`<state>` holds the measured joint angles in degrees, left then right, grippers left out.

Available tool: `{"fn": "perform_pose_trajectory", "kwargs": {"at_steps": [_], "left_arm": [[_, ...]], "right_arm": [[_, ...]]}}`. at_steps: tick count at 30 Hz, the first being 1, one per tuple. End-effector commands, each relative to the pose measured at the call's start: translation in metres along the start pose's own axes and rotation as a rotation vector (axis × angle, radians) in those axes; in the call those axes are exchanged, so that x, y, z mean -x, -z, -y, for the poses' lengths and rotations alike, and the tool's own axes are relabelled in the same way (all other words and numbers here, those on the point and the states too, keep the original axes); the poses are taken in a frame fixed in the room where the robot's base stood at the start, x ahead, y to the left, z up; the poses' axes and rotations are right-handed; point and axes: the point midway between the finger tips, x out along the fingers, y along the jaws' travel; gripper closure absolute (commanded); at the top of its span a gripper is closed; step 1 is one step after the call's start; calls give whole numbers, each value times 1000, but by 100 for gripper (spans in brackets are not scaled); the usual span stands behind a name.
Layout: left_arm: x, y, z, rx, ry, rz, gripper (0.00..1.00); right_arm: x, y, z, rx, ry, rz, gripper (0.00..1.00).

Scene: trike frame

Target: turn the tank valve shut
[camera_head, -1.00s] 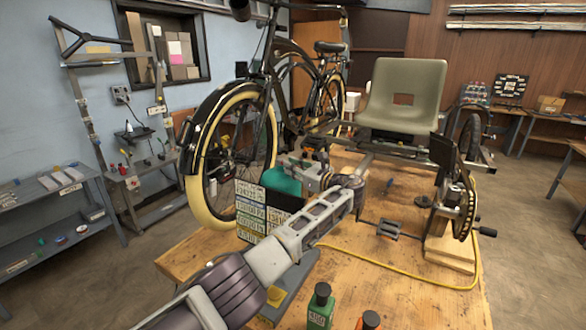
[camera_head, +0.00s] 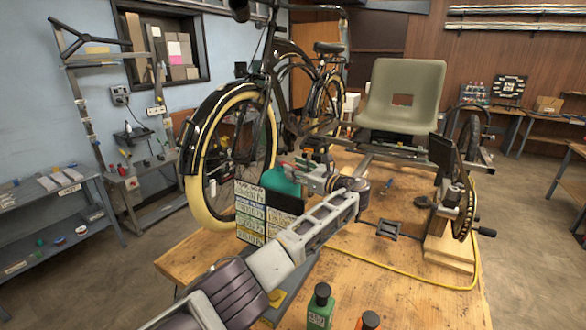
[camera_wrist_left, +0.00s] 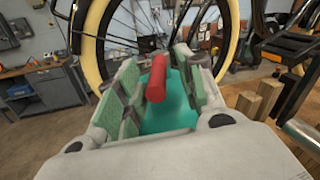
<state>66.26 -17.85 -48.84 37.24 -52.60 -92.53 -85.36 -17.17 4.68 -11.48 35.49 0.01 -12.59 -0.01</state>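The teal tank (camera_head: 281,181) stands on the wooden workbench, behind a rack of printed cards. A red valve handle shows in the left wrist view (camera_wrist_left: 157,79), above the teal tank body (camera_wrist_left: 172,112). My left gripper (camera_head: 304,176) is at the tank's right side in the head view. In the left wrist view its two green-padded fingers (camera_wrist_left: 157,85) stand apart, one on each side of the red handle. Narrow gaps seem to show beside the handle, so it does not look clamped. My right gripper is in neither view.
The trike frame with its cream-tyred front wheel (camera_head: 199,184) stands close behind the tank. The card rack (camera_head: 250,212) is in front of it. A green bottle (camera_head: 320,305) stands at the bench's front. A pedal (camera_head: 389,229) and yellow cable (camera_head: 400,275) are to the right.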

Motion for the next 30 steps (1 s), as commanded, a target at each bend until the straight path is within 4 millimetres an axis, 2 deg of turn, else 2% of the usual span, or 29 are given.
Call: {"fn": "perform_pose_trajectory", "kwargs": {"at_steps": [6, 12, 25, 30], "left_arm": [[29, -1, 1, 2, 4, 1, 62], [48, -1, 0, 1, 2, 2, 62], [55, -2, 0, 2, 1, 3, 62], [55, -2, 0, 2, 1, 3, 84]], "right_arm": [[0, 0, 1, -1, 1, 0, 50], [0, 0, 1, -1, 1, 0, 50], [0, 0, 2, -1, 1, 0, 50], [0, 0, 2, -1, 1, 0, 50]]}}
